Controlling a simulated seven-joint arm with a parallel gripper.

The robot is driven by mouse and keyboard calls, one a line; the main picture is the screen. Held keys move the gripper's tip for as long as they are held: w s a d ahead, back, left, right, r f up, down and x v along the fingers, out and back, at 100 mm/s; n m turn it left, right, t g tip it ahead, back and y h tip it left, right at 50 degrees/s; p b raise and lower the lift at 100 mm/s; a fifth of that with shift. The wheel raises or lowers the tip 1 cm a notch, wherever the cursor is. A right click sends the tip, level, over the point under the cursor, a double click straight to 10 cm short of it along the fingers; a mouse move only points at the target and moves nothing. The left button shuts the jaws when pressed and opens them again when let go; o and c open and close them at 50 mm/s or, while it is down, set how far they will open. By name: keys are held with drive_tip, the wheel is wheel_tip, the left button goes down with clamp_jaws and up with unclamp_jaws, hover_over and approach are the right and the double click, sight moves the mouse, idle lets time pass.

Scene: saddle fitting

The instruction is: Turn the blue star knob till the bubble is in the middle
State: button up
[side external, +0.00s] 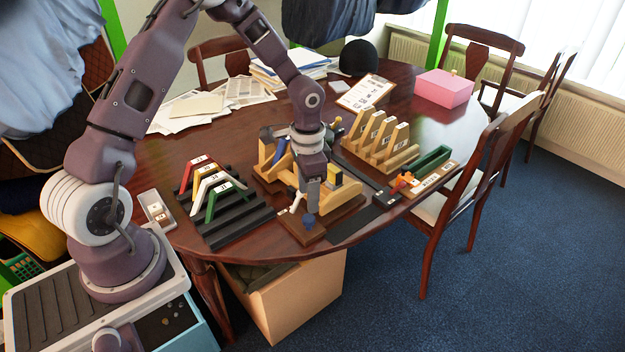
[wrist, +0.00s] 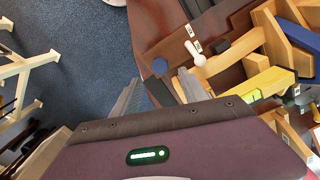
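The blue star knob (side external: 308,221) is on the dark wooden base at the table's near edge. In the wrist view the knob (wrist: 160,65) shows as a small blue disc beyond the fingertips, between their lines. My gripper (side external: 309,207) points down just above the knob in the side view. In the wrist view its fingers (wrist: 158,90) stand apart with nothing between them. A yellow-green level vial (wrist: 254,96) sits on the yellow part of the wooden fixture (wrist: 268,84). It is too small to tell where the bubble is. Contact with the knob cannot be told.
A white lever (wrist: 195,52) stands close beside the knob. A black rack (side external: 235,222) with red, yellow and green saddles is at left. Wooden upright blocks (side external: 382,140) and a green tray (side external: 430,160) are at right. A pink box (side external: 443,88) sits farther back.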

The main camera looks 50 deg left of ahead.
sight(308, 217)
drive_tip(key=shift+s+a+f+n, duration=0.1)
drive_tip(key=shift+a+n, duration=0.1)
drive_tip(key=shift+n, duration=0.3)
drive_tip(key=f+n+h, duration=0.1)
drive_tip(key=f+n, duration=0.1)
drive_tip(key=n, duration=0.3)
drive_tip(key=f+n+g+h, duration=0.1)
drive_tip(key=f+n, duration=0.1)
drive_tip(key=n, duration=0.4)
drive_tip(key=f+n+h, duration=0.2)
drive_tip(key=f+n, duration=0.1)
drive_tip(key=n, duration=0.3)
drive_tip(key=shift+w+g, duration=0.2)
drive_tip(key=shift+g, duration=0.1)
drive_tip(key=shift+a, duration=0.1)
drive_tip(key=shift+c, duration=0.4)
